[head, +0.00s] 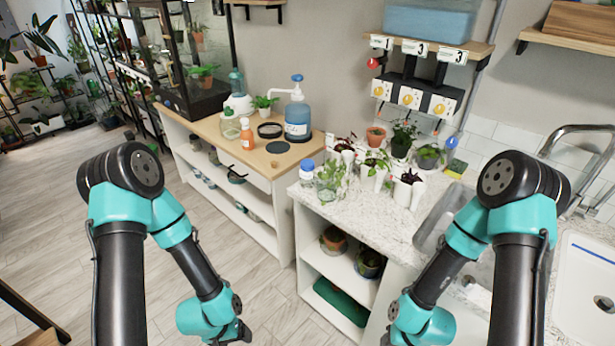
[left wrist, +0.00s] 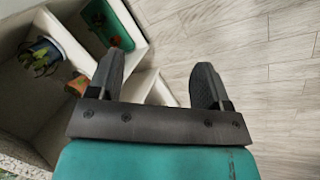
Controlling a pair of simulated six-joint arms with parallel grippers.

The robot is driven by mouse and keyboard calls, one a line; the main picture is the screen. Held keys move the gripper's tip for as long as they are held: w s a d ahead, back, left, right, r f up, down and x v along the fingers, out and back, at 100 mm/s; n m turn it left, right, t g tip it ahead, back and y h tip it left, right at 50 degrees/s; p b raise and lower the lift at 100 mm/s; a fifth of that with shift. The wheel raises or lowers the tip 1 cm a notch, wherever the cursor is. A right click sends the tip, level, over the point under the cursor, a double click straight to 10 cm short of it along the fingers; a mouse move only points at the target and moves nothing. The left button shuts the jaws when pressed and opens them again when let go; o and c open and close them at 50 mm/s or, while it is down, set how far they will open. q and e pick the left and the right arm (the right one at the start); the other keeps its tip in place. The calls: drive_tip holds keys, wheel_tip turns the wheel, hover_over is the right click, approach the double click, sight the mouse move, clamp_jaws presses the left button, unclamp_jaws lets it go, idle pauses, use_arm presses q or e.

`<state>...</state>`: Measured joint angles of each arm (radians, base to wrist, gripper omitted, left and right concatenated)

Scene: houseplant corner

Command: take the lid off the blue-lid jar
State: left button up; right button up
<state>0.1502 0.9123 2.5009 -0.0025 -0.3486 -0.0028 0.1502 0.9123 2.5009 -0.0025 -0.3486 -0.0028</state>
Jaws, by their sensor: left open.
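The blue-lid jar (head: 307,174) is a small pale jar standing upright at the left end of the speckled white counter. Its blue lid (head: 307,164) sits on top. My left gripper shows in the left wrist view (left wrist: 158,82) with its two dark fingers wide apart and nothing between them. It is over the floor, low in front of the shelves and well away from the jar. My right arm (head: 430,275) hangs low in front of the counter on the right. Its gripper (head: 386,339) barely shows at the bottom edge, and its jaws cannot be made out.
Potted plants (head: 375,165) and glass jars with cuttings (head: 329,182) crowd close to the jar's right. A lower wooden bench (head: 262,155) holds a blue pump bottle (head: 298,118) and an orange bottle (head: 247,135).

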use_arm(q)
drive_tip(key=w+d+r+m+t, duration=0.25)
drive_tip(key=w+t, duration=0.25)
drive_tip(key=w, duration=0.8)
drive_tip(key=m+t+h, duration=0.4)
drive_tip(key=t, duration=0.7)
approach(304, 179)
drive_tip(key=v, duration=0.4)
drive_tip(key=shift+r, duration=0.2)
drive_tip(key=x, duration=1.2)
drive_tip(key=shift+f, duration=0.25)
drive_tip(key=shift+w, duration=0.1)
drive_tip(key=shift+x, duration=2.55)
drive_tip(key=shift+f, duration=0.1)
